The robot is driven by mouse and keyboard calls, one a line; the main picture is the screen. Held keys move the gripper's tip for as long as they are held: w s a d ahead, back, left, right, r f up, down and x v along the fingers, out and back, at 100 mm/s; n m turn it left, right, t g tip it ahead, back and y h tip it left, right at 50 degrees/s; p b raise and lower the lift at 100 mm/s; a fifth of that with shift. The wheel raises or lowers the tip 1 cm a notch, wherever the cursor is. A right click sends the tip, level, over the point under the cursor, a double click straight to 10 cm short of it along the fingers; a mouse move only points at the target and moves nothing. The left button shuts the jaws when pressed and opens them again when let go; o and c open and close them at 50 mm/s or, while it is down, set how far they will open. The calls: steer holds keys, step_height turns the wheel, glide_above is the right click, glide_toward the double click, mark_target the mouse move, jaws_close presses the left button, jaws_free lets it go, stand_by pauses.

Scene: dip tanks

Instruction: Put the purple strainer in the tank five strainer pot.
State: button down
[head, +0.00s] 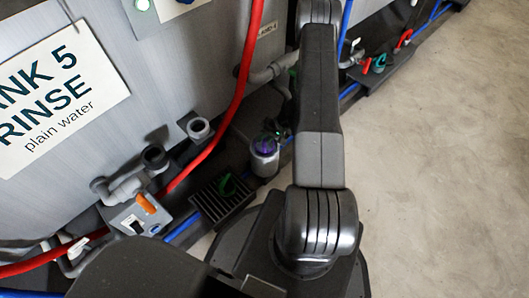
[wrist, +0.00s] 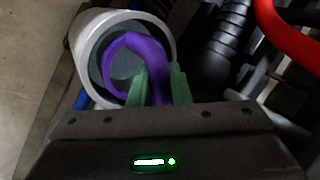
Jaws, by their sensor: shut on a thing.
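The purple strainer (wrist: 136,47) is a curved purple piece in the wrist view, with its near end between the green fingertips of my gripper (wrist: 158,84). My gripper is shut on it. The strainer lies within the outline of the round, pale-rimmed strainer pot (wrist: 84,38), at its mouth. How deep it sits I cannot tell. In the head view the grey pot (head: 264,162) stands low beside the tank marked 5, with the purple strainer (head: 266,145) showing at its top. My gripper is mostly hidden behind my arm there.
The tank (head: 150,60) carries a sign (head: 60,95) reading 5, rinse, plain water. A red hose (head: 249,70), grey pipe stubs (head: 199,129) and a black grate (head: 222,199) with a green handle crowd the pot. Open concrete floor (head: 440,170) lies at right.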

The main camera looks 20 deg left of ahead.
step_height(320, 180, down, 7)
steer(key=shift+f+b, duration=0.15)
steer(key=shift+b, duration=0.95)
steer(key=shift+f, duration=0.1)
steer(key=c, duration=1.6)
jaws_free()
steer(key=shift+w+d+r, duration=0.1)
steer(key=shift+d+r, duration=0.05)
steer(key=shift+r, duration=0.3)
steer(key=p+v, duration=0.5)
steer(key=v, duration=0.6)
steer(key=shift+d+r, duration=0.1)
steer(key=shift+d, duration=0.05)
